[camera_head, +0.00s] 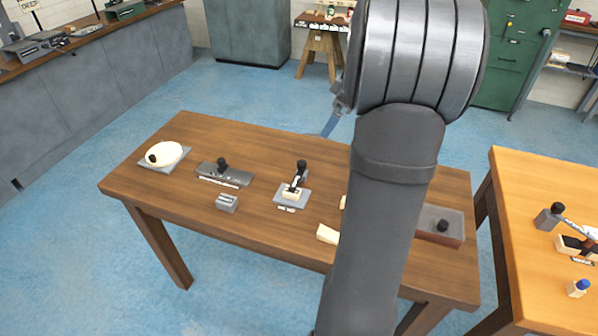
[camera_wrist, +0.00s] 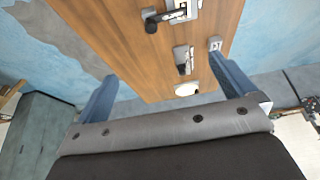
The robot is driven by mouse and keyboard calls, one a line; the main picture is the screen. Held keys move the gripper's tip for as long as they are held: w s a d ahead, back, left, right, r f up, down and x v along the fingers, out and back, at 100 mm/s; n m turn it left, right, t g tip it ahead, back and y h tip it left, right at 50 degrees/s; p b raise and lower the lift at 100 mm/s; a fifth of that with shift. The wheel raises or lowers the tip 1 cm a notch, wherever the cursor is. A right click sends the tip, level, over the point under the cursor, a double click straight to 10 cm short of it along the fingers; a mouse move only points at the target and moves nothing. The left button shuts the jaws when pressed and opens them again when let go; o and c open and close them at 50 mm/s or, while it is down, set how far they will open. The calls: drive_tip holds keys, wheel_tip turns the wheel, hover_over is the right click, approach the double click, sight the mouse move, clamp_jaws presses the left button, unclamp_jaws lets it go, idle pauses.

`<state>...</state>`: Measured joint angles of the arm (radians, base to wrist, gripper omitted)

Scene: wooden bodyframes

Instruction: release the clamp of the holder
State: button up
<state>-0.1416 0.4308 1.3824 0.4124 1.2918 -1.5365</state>
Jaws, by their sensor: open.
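The holder (camera_head: 285,201) stands near the middle of the brown table, with a grey base and a pale piece in it. Its clamp has a dark lever with a black knob (camera_head: 302,165), raised in the head view. The clamp also shows at the top edge of the wrist view, with its black handle (camera_wrist: 166,16) pointing left; part of the holder is cut off there. My gripper (camera_wrist: 168,71) is open and empty, its blue fingers wide apart above the table. In the head view only a blue finger (camera_head: 329,126) shows clearly; my arm hides much of the gripper.
Left of the holder are a grey block (camera_head: 227,203), a dark plate with a knob (camera_head: 238,179) and a white oval piece (camera_head: 168,152). A pale block (camera_head: 326,234) lies right of it, near my arm. A tray (camera_head: 455,220) stands at the table's right end.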

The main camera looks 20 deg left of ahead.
drive_tip(key=shift+d+r, duration=0.25)
drive_tip(key=shift+r, duration=0.4)
